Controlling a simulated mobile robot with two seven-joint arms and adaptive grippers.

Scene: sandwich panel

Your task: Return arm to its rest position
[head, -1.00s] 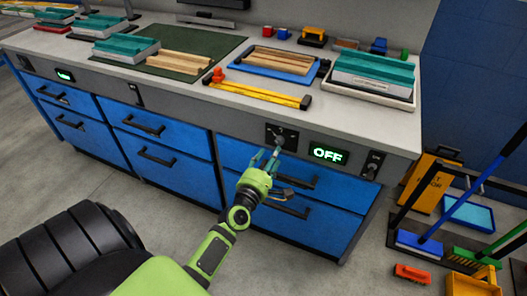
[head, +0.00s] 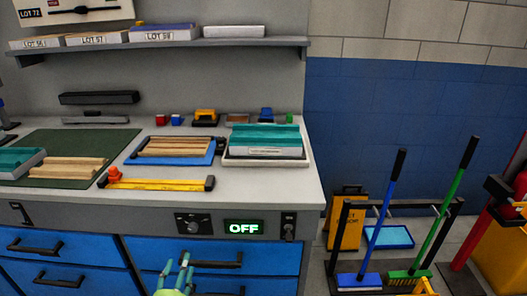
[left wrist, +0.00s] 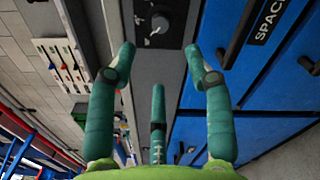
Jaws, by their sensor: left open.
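My left gripper (head: 176,266) shows at the bottom of the head view, in front of the blue drawers and below the control knob (head: 193,223). Only its green fingers and the top of its palm show; the arm behind is out of frame. In the left wrist view the gripper (left wrist: 164,62) has its fingers spread with nothing between them. The knob (left wrist: 160,22) lies beyond the fingertips there, apart from them. The display (head: 243,228) beside the knob reads OFF. My right gripper is not in view.
The grey worktop (head: 262,195) carries a yellow clamp bar (head: 160,184), a blue tray (head: 133,159) with wooden strips, and a white tray (head: 228,160) with teal panels. Drawer handles (head: 218,265) stick out near my gripper.

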